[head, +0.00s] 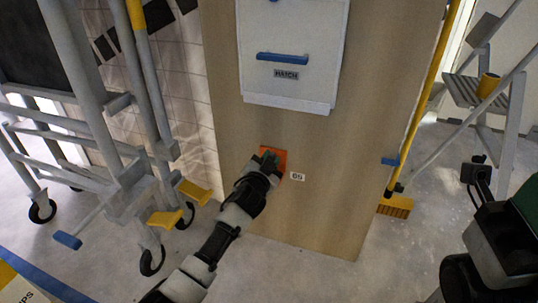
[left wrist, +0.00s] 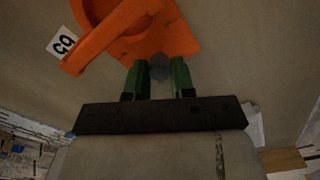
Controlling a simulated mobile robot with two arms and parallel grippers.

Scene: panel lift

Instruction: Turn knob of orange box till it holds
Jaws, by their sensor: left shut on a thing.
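The orange box (head: 282,154) is fixed low on a tan wooden panel. My left arm reaches up to it, and my left gripper (head: 268,157) covers much of its front in the head view. In the left wrist view the orange box (left wrist: 190,35) has a raised round part and a long orange bar slanting down to the left. The green fingers of my left gripper (left wrist: 158,78) are shut on a small grey knob (left wrist: 160,71) at the box's lower edge. The knob is partly hidden between the fingers.
A white hatch (head: 293,35) with a blue handle (head: 282,58) sits above the box. A white number label (head: 297,176) is beside the box. A wheeled grey frame (head: 125,180) stands left. A yellow broom (head: 395,206) leans at the panel's right edge, with a stepladder (head: 478,95) beyond.

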